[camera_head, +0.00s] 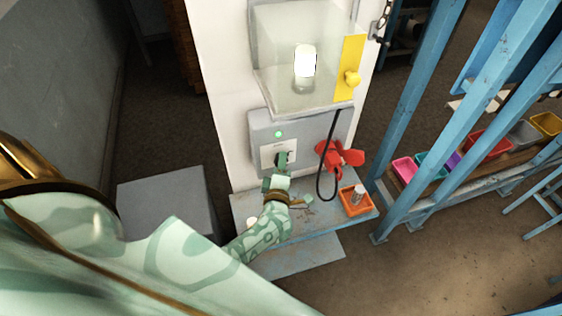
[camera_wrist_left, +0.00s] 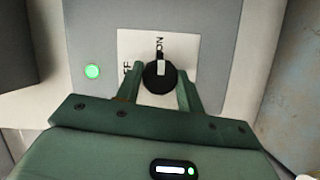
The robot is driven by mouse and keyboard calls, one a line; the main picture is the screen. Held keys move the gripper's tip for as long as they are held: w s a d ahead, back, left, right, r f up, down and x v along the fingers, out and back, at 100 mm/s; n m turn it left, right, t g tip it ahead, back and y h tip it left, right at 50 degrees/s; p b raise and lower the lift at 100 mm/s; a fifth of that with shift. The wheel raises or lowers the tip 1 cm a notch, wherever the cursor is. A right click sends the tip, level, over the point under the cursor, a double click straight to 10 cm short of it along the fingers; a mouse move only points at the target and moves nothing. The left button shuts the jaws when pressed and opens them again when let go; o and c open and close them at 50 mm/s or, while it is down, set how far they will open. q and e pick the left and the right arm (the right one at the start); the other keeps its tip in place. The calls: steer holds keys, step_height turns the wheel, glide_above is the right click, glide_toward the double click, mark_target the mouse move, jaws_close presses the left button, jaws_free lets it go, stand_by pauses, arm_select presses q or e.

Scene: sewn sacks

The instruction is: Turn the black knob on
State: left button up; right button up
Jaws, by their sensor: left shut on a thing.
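The black knob (camera_wrist_left: 160,80) sits on a white label plate (camera_wrist_left: 207,44) on a grey panel. Its white pointer mark points up toward the word ON; letters FF show to the left on the plate. My left gripper (camera_wrist_left: 158,88) has one finger on each side of the knob and is shut on it. In the head view the left gripper (camera_head: 283,163) reaches the panel box (camera_head: 315,125) and partly hides the knob (camera_head: 277,158). A green light (camera_wrist_left: 92,71) on the panel is lit. My right gripper is not in view.
Above the panel, a clear case (camera_head: 280,50) holds a glowing lamp (camera_head: 305,61) beside a yellow strip (camera_head: 348,68). A red object (camera_head: 342,156) and black cable (camera_head: 321,184) are right of the knob. An orange tray (camera_head: 350,209) sits on the shelf below. Blue posts (camera_head: 408,110) stand at right.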

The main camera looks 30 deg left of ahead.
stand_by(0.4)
arm_select(q)
steer(key=o, duration=1)
